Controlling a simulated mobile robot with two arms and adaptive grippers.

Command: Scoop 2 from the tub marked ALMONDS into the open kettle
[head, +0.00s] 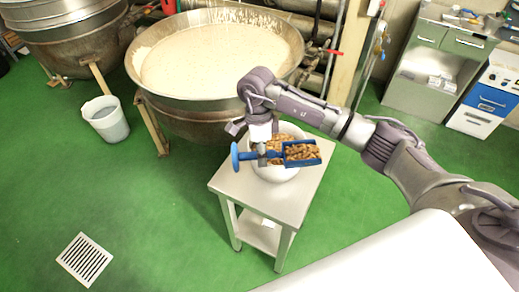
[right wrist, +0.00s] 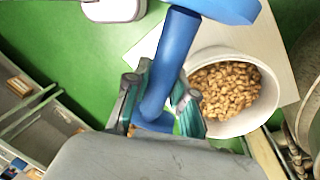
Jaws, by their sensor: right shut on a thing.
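My right gripper (head: 262,151) is shut on the handle of a blue scoop (head: 302,153). The scoop is filled with almonds (head: 300,151) and held level above the white tub (head: 278,176). In the right wrist view the scoop's blue handle (right wrist: 172,60) runs between the fingers (right wrist: 160,100). The tub also shows there, holding brown almonds (right wrist: 224,90); no label can be read. The open kettle (head: 216,57), full of a pale creamy mass, stands behind the tub, to the left. My left gripper is not in view.
The tub stands on a small steel table (head: 225,185) with a lower shelf. A grey bucket (head: 106,120) and a second kettle (head: 68,45) are at the left. A steel cabinet (head: 434,65) stands at the back right. Green floor at the left front is free around a drain grate (head: 84,259).

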